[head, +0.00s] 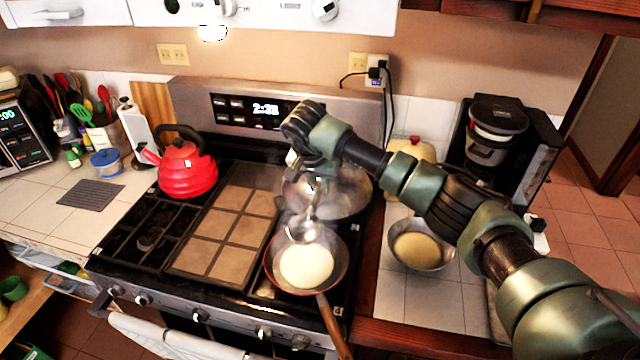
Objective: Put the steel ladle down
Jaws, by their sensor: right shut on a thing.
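The steel ladle (304,231) hangs from my right gripper (308,176), its bowl low and its handle rising to the jaws. My right gripper is shut on the ladle's handle. The bowl is over the far edge of a frying pan (341,270) on the front right of the stove; I cannot tell whether it touches the pan. A pale round of batter (306,265) lies in this pan. A larger pan (345,196) stands behind, partly hidden by my arm. A metal bowl with yellowish batter (421,248) is on the counter to the right. My left gripper is not in view.
A red kettle (187,172) stands at the stove's back left. The frying pan's wooden handle (333,325) points toward the front edge. A coffee maker (494,135) is at the back right. White counter tiles (428,306) in front of the metal bowl are clear.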

